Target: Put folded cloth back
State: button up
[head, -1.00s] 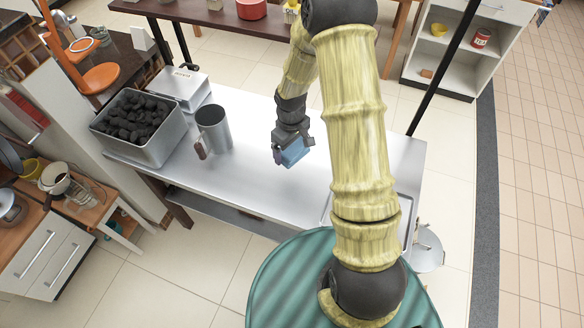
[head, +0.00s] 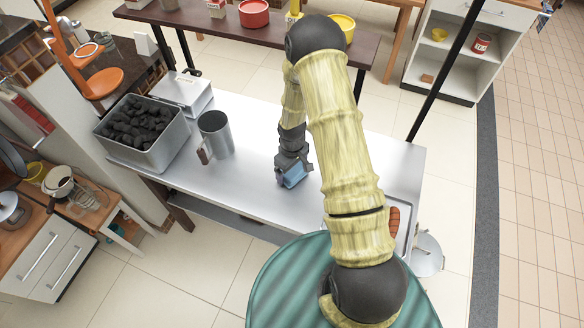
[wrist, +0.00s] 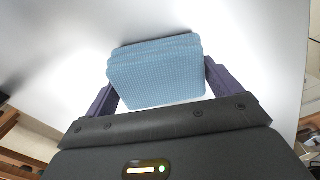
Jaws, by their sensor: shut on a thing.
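The folded cloth (wrist: 157,75) is a light blue, layered square in the wrist view, between the two purple fingers of my gripper (wrist: 160,85). My gripper is shut on it. In the head view the blue cloth (head: 293,176) hangs under my gripper (head: 290,170), over the middle of the metal table (head: 245,190). The table's pale surface fills the background of the wrist view. I cannot tell whether the cloth touches the table.
A metal mug (head: 215,133) stands left of my gripper. Beyond it are a bin of charcoal (head: 160,155) and a metal box (head: 184,92). A tray (head: 408,200) lies at the table's right end, partly behind my arm. Table surface around the gripper is clear.

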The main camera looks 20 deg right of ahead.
jog(key=shift+f, duration=0.25)
jog(key=shift+f, duration=0.15)
jog(key=o, duration=0.7)
notch_tip(320, 180, up, 12)
jog(key=shift+r+b, duration=0.2)
jog(key=shift+b, duration=0.95)
